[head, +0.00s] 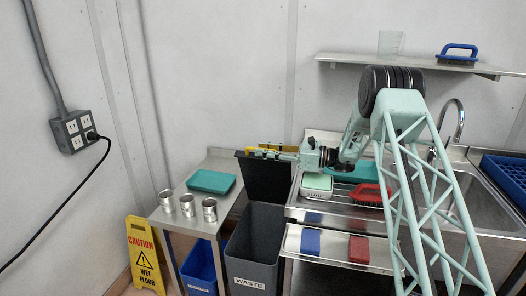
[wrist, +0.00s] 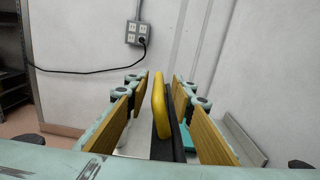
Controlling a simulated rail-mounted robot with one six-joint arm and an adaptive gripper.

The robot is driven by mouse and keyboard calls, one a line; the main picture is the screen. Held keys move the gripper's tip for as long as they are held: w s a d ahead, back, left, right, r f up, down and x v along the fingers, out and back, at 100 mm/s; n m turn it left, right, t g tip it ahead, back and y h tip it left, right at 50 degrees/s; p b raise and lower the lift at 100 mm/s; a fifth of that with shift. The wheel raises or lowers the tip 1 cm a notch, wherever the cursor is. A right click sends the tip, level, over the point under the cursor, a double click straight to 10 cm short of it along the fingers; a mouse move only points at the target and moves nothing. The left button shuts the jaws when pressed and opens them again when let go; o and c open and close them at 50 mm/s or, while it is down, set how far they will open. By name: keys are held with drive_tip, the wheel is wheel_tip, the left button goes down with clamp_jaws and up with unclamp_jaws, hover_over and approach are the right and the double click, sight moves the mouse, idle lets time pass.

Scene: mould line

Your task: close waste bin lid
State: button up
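The grey waste bin (head: 254,250), labelled WASTE, stands on the floor between the side table and the sink unit. Its black lid (head: 265,178) is open and stands nearly upright at the back of the bin. My gripper (head: 264,151) is at the lid's top edge, reaching in from the right. In the wrist view my gripper (wrist: 160,88) is open, with its yellow-brown finger pads apart on both sides of the lid's yellow handle (wrist: 159,104). The black lid edge (wrist: 177,135) also lies between the pads. Gaps show between the handle and the pads.
A steel side table (head: 180,229) at left holds several cans (head: 187,205) and a teal tray (head: 211,181). At right are the sink counter (head: 335,212), a green-topped box (head: 317,184) and a red brush (head: 369,193). A yellow caution sign (head: 145,255) stands at left.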

drive_tip(key=v, duration=1.1)
drive_tip(key=shift+d, duration=0.4)
drive_tip(key=shift+c, duration=0.8)
